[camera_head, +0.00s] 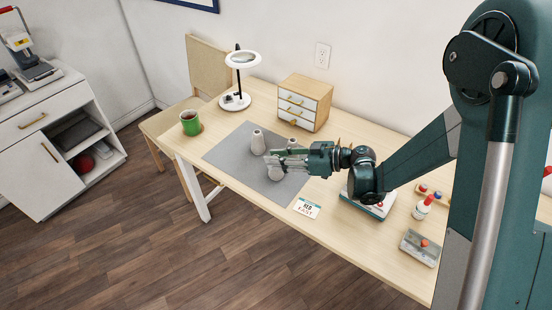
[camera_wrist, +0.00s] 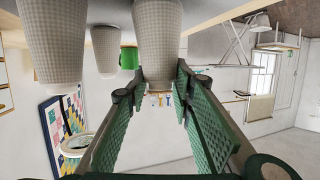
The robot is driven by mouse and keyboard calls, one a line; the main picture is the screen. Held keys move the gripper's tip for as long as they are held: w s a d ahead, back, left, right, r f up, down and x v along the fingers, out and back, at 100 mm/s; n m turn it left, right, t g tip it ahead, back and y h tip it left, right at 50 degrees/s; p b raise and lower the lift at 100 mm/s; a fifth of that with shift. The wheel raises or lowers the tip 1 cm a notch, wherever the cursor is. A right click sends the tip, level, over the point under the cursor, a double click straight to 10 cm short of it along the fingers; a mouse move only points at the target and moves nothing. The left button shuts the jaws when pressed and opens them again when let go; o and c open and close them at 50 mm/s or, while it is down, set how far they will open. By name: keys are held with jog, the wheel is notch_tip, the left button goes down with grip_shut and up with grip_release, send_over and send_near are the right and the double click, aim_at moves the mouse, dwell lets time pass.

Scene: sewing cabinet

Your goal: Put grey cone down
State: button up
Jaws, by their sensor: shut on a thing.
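My gripper (camera_head: 270,161) is over the front part of the grey mat (camera_head: 225,154), shut on a pale grey cone (camera_head: 275,173). In the wrist view the held cone (camera_wrist: 158,35) sits between the two green-padded fingers (camera_wrist: 155,82), gripped near its narrow end. The fingers hide its top in the head view. I cannot tell whether its base touches the mat. Two similar cones stand on the mat behind it: one at the back left (camera_head: 257,143) and one at the back right (camera_head: 292,143). They also show in the wrist view, both left of the held cone.
A small drawer unit (camera_head: 305,101) and a ring lamp (camera_head: 238,92) stand behind the mat. A green mug (camera_head: 190,123) is at the left. A printed card (camera_head: 307,208) lies right of the mat's front. The mat's left part is clear.

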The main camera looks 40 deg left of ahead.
jog(key=o, duration=1.2)
jog(key=shift+c, duration=0.2)
jog(key=p+v, duration=0.2)
jog(key=v, duration=1)
